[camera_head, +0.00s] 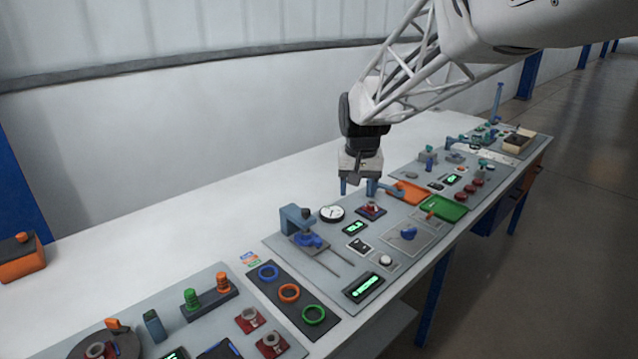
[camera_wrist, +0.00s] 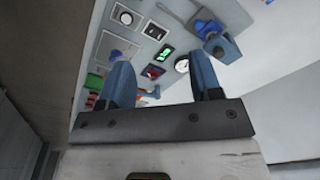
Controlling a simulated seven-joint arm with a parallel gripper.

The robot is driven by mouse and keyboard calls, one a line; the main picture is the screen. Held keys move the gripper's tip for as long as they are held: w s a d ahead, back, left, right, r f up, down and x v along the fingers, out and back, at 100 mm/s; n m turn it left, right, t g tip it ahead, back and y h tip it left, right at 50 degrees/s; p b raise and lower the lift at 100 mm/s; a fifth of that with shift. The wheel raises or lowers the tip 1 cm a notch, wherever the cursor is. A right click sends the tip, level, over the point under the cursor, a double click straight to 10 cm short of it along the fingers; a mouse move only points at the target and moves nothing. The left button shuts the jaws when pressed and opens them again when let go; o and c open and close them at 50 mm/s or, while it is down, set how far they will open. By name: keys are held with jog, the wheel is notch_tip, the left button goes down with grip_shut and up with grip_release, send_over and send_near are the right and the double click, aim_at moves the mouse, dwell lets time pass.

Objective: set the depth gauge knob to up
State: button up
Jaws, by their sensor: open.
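My gripper (camera_head: 356,187) is open and empty above the back of the control panel, right of the round white dial (camera_head: 331,213). Its two blue fingers are apart in the wrist view (camera_wrist: 163,78), with the panel beyond them. A blue stand (camera_head: 297,219) with a blue part at its foot is left of the dial; it also shows in the wrist view (camera_wrist: 222,45). A blue knob (camera_head: 408,232) sits on a plate right of the dial. No readable label shows which part is the depth gauge knob, and I cannot tell its setting.
A small red-based device (camera_head: 371,209) and an orange tray (camera_head: 409,193) lie close below my gripper. A green tray (camera_head: 443,208) is farther right. Coloured rings (camera_head: 289,292) lie at the front left. The white tabletop (camera_head: 200,215) behind the panels is mostly clear.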

jog(key=w+a+f, duration=0.5)
jog(key=w+a, duration=0.2)
jog(key=w, duration=0.4)
jog(key=g, duration=0.1)
send_over(306, 210)
notch_tip(306, 210, down, 7)
jog(key=shift+r, duration=0.1)
jog(key=shift+a, duration=0.1)
jog(key=shift+f, duration=0.25)
jog(key=shift+f, duration=3.75)
